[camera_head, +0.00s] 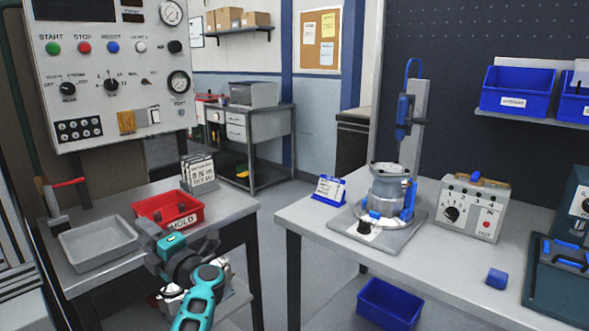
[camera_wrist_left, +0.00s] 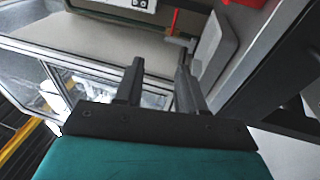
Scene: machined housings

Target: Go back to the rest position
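My left gripper (camera_head: 180,246) is at the end of the teal and grey arm at the lower centre-left of the head view, in front of the red bin (camera_head: 168,210). In the left wrist view the two dark fingers (camera_wrist_left: 160,70) stand apart with nothing between them. The gripper is open and empty. My right gripper does not show in either view. A metal housing (camera_head: 389,185) stands upright on a fixture plate on the right table, well away from the left gripper.
The left table holds a grey tray (camera_head: 98,243) and a card stand (camera_head: 199,172). A control panel (camera_head: 105,70) hangs above it. The right table (camera_head: 300,228) carries a control box (camera_head: 473,208) and a blue block (camera_head: 496,278). A blue bin (camera_head: 389,304) sits below. A gap separates the tables.

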